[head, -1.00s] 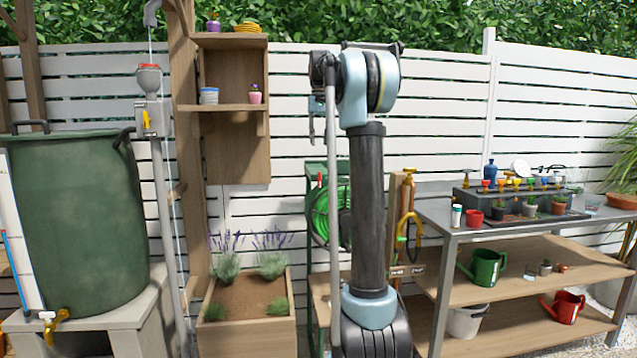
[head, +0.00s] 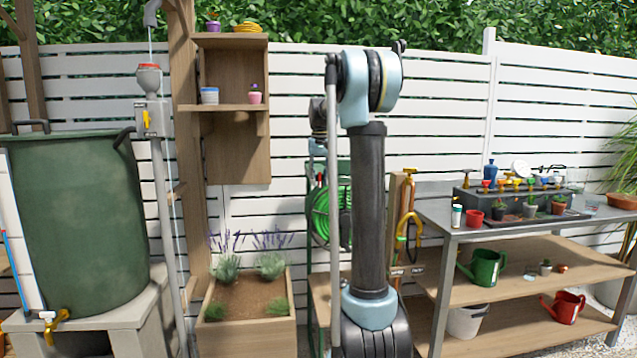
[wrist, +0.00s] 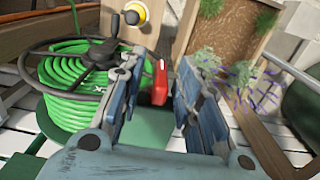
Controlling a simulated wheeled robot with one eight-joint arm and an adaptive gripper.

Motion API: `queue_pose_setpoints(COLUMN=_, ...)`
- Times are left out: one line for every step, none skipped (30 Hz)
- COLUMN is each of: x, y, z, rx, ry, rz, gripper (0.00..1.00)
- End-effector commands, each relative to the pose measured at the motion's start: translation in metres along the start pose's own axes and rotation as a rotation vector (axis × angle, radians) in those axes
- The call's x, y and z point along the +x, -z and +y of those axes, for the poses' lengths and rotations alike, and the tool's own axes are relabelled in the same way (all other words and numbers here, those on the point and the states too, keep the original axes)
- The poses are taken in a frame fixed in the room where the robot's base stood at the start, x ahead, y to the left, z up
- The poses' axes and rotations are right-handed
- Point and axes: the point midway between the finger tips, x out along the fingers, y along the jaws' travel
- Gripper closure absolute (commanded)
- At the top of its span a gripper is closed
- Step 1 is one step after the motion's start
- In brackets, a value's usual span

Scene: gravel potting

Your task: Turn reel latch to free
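The hose reel (head: 320,215), wound with green hose, stands behind my arm in the head view. In the wrist view the reel (wrist: 75,85) fills the left side, with a black crank across its face. The red reel latch (wrist: 160,82) shows between the fingers of my gripper (wrist: 163,75) in the wrist view. The fingers stand apart, with a gap on both sides of the latch, and I see no contact. The latch's lower end is hard to make out. In the head view, my arm covers part of the reel.
A wooden planter (head: 247,310) with lavender stands left of the reel. A wooden post with tools (head: 408,225) and a metal potting bench (head: 455,228) stand to the right.

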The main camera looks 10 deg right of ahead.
Motion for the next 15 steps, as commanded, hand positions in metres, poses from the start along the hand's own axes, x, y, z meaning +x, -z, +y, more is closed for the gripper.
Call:
queue_pose_setpoints(x=0.0027, y=0.0, z=0.0, rx=0.0, ry=0.0, rz=0.0, gripper=0.69)
queue_pose_setpoints(x=0.0037, y=-0.0001, z=0.0, rx=0.0, ry=0.0, rz=0.0, gripper=0.69)
queue_pose_setpoints(x=0.0045, y=-0.0001, z=0.0001, rx=0.0, ry=0.0, rz=0.0, gripper=0.69)
queue_pose_setpoints(x=0.0049, y=-0.0001, z=0.0001, rx=0.0, ry=0.0, rz=0.0, gripper=0.69)
queue_pose_setpoints(x=0.0051, y=-0.0001, z=0.0, rx=0.0, ry=0.0, rz=0.0, gripper=0.69)
queue_pose_setpoints(x=0.0052, y=-0.0001, z=0.0, rx=0.0, ry=0.0, rz=0.0, gripper=0.69)
queue_pose_setpoints(x=0.0052, y=-0.0001, z=0.0, rx=0.0, ry=0.0, rz=0.0, gripper=0.69)
queue_pose_setpoints(x=0.0051, y=-0.0001, z=0.0001, rx=0.0, ry=0.0, rz=0.0, gripper=0.69)
queue_pose_setpoints(x=0.0051, y=-0.0001, z=0.0001, rx=0.0, ry=0.0, rz=0.0, gripper=0.69)
queue_pose_setpoints(x=0.005, y=0.0, z=0.0001, rx=0.0, ry=0.0, rz=0.0, gripper=0.69)
queue_pose_setpoints(x=0.005, y=0.0, z=0.0001, rx=0.0, ry=0.0, rz=0.0, gripper=0.69)
queue_pose_setpoints(x=0.005, y=0.0, z=0.0001, rx=0.0, ry=0.0, rz=0.0, gripper=0.78)
queue_pose_setpoints(x=0.0049, y=-0.0001, z=0.0, rx=0.0, ry=0.0, rz=0.0, gripper=0.85)
queue_pose_setpoints(x=0.0049, y=0.0, z=0.0, rx=0.0, ry=0.0, rz=0.0, gripper=0.92)
queue_pose_setpoints(x=0.0049, y=-0.0001, z=0.0, rx=0.0, ry=0.0, rz=0.0, gripper=1.0)
